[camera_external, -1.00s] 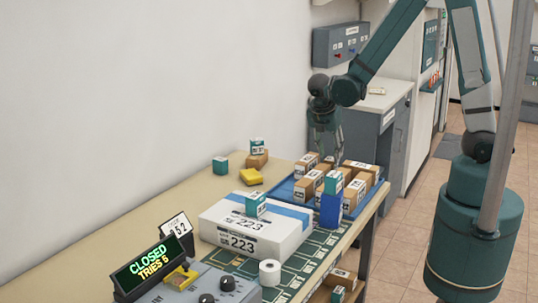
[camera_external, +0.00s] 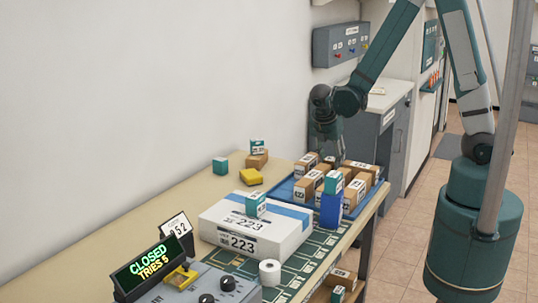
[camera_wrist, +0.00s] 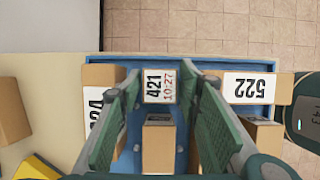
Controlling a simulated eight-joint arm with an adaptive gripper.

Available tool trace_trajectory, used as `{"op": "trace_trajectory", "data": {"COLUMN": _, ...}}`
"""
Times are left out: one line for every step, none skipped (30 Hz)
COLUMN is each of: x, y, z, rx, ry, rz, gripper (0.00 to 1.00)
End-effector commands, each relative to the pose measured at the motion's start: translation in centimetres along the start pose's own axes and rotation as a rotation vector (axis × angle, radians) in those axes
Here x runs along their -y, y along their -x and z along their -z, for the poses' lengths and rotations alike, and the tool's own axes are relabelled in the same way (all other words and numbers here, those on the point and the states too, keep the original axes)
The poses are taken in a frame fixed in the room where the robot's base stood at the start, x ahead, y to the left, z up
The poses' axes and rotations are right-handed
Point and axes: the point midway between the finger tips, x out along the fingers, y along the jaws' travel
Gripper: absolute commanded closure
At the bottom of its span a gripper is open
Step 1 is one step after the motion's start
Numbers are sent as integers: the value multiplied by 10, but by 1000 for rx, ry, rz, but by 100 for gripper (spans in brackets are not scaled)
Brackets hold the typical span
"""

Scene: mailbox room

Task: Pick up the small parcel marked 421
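The small parcel marked 421 (camera_wrist: 160,88) shows its white label between my fingertips in the wrist view. It stands in the blue tray (camera_wrist: 150,58). My gripper (camera_wrist: 162,82) is open, with one green-padded finger on each side of the parcel. I cannot tell whether either finger touches it. In the external view my gripper (camera_external: 329,158) points down over the back of the tray, and I cannot clearly pick out parcel 421 there.
Parcel 522 (camera_wrist: 250,88) is right of my fingers, another brown parcel (camera_wrist: 103,76) left, and one (camera_wrist: 158,145) lies between them nearer the camera. A blue box (camera_external: 331,209) with a teal parcel (camera_external: 333,183) on top stands at the tray's front. A large white box (camera_external: 250,232) is nearer.

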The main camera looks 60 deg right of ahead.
Motion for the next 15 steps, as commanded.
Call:
{"op": "trace_trajectory", "data": {"x": 0, "y": 0, "z": 0, "rx": 0, "ry": 0, "rz": 0, "gripper": 65}}
{"op": "trace_trajectory", "data": {"x": 0, "y": 0, "z": 0, "rx": 0, "ry": 0, "rz": 0, "gripper": 65}}
{"op": "trace_trajectory", "data": {"x": 0, "y": 0, "z": 0, "rx": 0, "ry": 0, "rz": 0, "gripper": 68}}
{"op": "trace_trajectory", "data": {"x": 0, "y": 0, "z": 0, "rx": 0, "ry": 0, "rz": 0, "gripper": 72}}
{"op": "trace_trajectory", "data": {"x": 0, "y": 0, "z": 0, "rx": 0, "ry": 0, "rz": 0, "gripper": 76}}
{"op": "trace_trajectory", "data": {"x": 0, "y": 0, "z": 0, "rx": 0, "ry": 0, "rz": 0, "gripper": 81}}
{"op": "trace_trajectory", "data": {"x": 0, "y": 0, "z": 0, "rx": 0, "ry": 0, "rz": 0, "gripper": 85}}
{"op": "trace_trajectory", "data": {"x": 0, "y": 0, "z": 0, "rx": 0, "ry": 0, "rz": 0, "gripper": 86}}
{"op": "trace_trajectory", "data": {"x": 0, "y": 0, "z": 0, "rx": 0, "ry": 0, "rz": 0, "gripper": 86}}
{"op": "trace_trajectory", "data": {"x": 0, "y": 0, "z": 0, "rx": 0, "ry": 0, "rz": 0, "gripper": 86}}
{"op": "trace_trajectory", "data": {"x": 0, "y": 0, "z": 0, "rx": 0, "ry": 0, "rz": 0, "gripper": 86}}
{"op": "trace_trajectory", "data": {"x": 0, "y": 0, "z": 0, "rx": 0, "ry": 0, "rz": 0, "gripper": 86}}
{"op": "trace_trajectory", "data": {"x": 0, "y": 0, "z": 0, "rx": 0, "ry": 0, "rz": 0, "gripper": 86}}
{"op": "trace_trajectory", "data": {"x": 0, "y": 0, "z": 0, "rx": 0, "ry": 0, "rz": 0, "gripper": 86}}
{"op": "trace_trajectory", "data": {"x": 0, "y": 0, "z": 0, "rx": 0, "ry": 0, "rz": 0, "gripper": 86}}
